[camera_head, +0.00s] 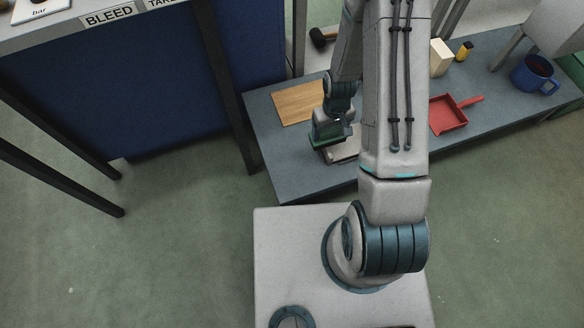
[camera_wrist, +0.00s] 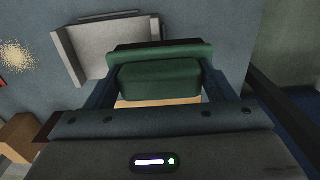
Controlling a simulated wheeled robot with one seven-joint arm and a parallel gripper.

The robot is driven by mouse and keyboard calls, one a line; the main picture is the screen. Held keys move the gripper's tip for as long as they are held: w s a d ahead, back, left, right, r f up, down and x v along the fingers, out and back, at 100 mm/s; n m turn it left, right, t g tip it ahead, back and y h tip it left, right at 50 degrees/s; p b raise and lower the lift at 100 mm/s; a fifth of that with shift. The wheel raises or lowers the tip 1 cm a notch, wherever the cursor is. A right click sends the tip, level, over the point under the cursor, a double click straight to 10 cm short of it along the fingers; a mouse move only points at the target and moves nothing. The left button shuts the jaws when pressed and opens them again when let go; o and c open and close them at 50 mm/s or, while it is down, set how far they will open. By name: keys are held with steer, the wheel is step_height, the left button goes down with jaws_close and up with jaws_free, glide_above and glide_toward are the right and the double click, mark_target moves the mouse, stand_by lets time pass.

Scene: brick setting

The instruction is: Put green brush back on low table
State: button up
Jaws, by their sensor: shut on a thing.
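The green brush (camera_wrist: 160,80) is between the two fingers of my gripper (camera_wrist: 158,88) in the wrist view, and the gripper is shut on it. Pale bristles or a light strip show below its green body. In the head view my gripper (camera_head: 330,140) is over the low table (camera_head: 285,163), near its left part, with a bit of dark green showing at it. The low table is a long blue-grey surface. Whether the brush touches the table cannot be told.
A grey tray-like thing (camera_wrist: 88,50) lies close beside the brush. A wooden board (camera_head: 298,104), a red dustpan (camera_head: 449,115), a blue mug (camera_head: 534,74), a cream block (camera_head: 440,57) and a small yellow-and-dark item (camera_head: 464,51) are on the table. A sign-bearing counter (camera_head: 60,42) stands at left.

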steer(key=shift+s+a+f+b, duration=0.4)
steer(key=shift+a+f+b, duration=0.4)
steer(key=shift+a+f, duration=1.1)
steer(key=shift+s+a+f+b, duration=0.45)
steer(key=shift+a+f+b, duration=0.3)
steer(key=shift+a+f, duration=1.1)
steer(key=shift+s+a+f+b, duration=0.4)
steer(key=shift+a+f+b, duration=0.4)
steer(key=shift+a+f, duration=1.1)
steer(key=o, duration=0.9)
